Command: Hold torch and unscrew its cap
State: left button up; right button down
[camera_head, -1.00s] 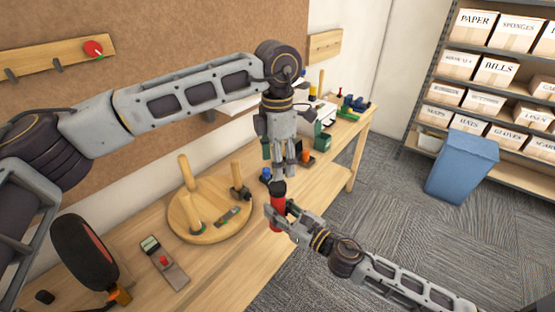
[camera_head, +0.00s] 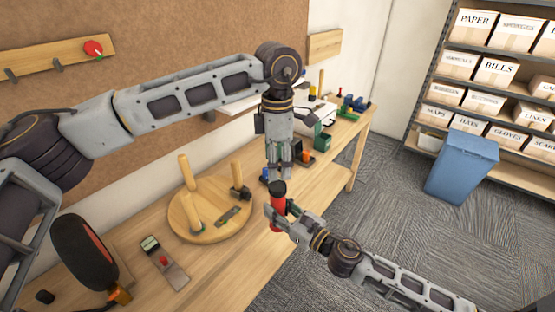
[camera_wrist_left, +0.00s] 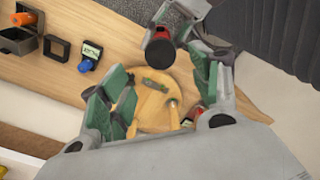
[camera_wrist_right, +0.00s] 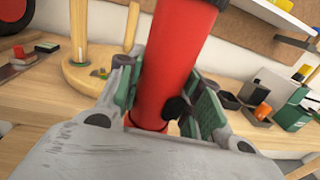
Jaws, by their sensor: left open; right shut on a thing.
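The torch (camera_head: 277,209) has a red body and a dark cap (camera_head: 278,187) on top. It stands upright in my right gripper (camera_head: 277,215), which is shut around the red body above the bench's front edge. The red body fills the middle of the right wrist view (camera_wrist_right: 172,70), between the green finger pads. My left gripper (camera_head: 279,168) points down just above the cap. In the left wrist view its green-padded fingers (camera_wrist_left: 158,95) are spread apart with nothing between them, and the cap (camera_wrist_left: 160,52) shows beyond them, toward the top. Whether the fingertips touch the cap, I cannot tell.
A round wooden stand (camera_head: 210,222) with upright pegs is on the bench left of the torch. A dark round paddle-like item (camera_head: 84,255) and a small grey device (camera_head: 164,262) are nearer. Small tools (camera_head: 350,103) crowd the far end. A blue bin (camera_head: 462,168) stands on the carpet.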

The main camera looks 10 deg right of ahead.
aim_at(278, 185)
pick_arm(q)
jog(key=shift+f, duration=3.9)
jog(key=shift+c, duration=0.5)
jog(key=c, duration=1)
jog(key=shift+n, duration=0.3)
jog(key=shift+r, duration=1.25)
jog(key=shift+r, duration=1.9)
